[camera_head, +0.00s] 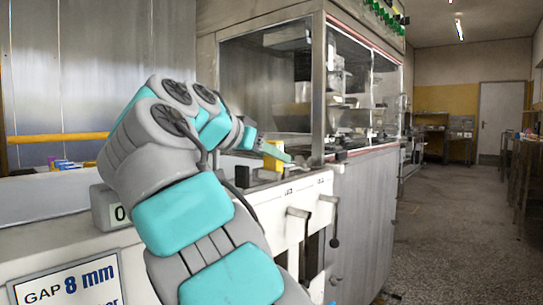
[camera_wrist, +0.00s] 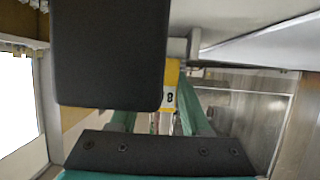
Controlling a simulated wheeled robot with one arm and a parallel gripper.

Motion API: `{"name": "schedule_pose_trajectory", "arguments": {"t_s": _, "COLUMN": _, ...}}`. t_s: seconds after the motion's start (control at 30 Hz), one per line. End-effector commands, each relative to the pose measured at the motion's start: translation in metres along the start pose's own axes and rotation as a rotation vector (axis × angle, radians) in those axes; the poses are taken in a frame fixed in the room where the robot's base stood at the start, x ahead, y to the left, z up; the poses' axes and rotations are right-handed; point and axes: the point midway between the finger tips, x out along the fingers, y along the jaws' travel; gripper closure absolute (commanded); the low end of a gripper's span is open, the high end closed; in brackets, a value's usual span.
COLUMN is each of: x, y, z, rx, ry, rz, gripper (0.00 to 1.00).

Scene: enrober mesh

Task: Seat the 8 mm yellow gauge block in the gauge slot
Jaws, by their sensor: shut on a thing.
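The 8 mm yellow gauge block (camera_wrist: 172,72) shows in the wrist view with an 8 on its pale label. My gripper (camera_wrist: 165,122) is shut on it, with teal fingers on either side. In the head view the yellow block (camera_head: 272,163) stands at my gripper (camera_head: 277,153), just above the white machine top. I cannot make out the gauge slot, nor whether the block's lower end is in it or touches anything.
Small coloured blocks (camera_head: 66,164) lie at the back left. A sign (camera_head: 68,284) reads GAP 8 mm. Levers (camera_head: 333,212) stick out of the machine's front. A glazed steel cabinet (camera_head: 270,80) stands behind my gripper. The aisle at right (camera_head: 440,230) is clear.

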Motion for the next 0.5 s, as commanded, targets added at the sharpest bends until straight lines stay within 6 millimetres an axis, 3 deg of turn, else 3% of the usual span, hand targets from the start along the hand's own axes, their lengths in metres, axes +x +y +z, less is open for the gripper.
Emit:
{"name": "schedule_pose_trajectory", "arguments": {"t_s": 0.47, "x": 0.0047, "y": 0.0003, "z": 0.0107, "rx": 0.001, "ry": 0.001, "rz": 0.001, "gripper": 1.00}}
{"name": "schedule_pose_trajectory", "arguments": {"t_s": 0.5, "x": 0.0044, "y": 0.0002, "z": 0.0102, "rx": 0.000, "ry": 0.001, "rz": 0.000, "gripper": 0.51}}
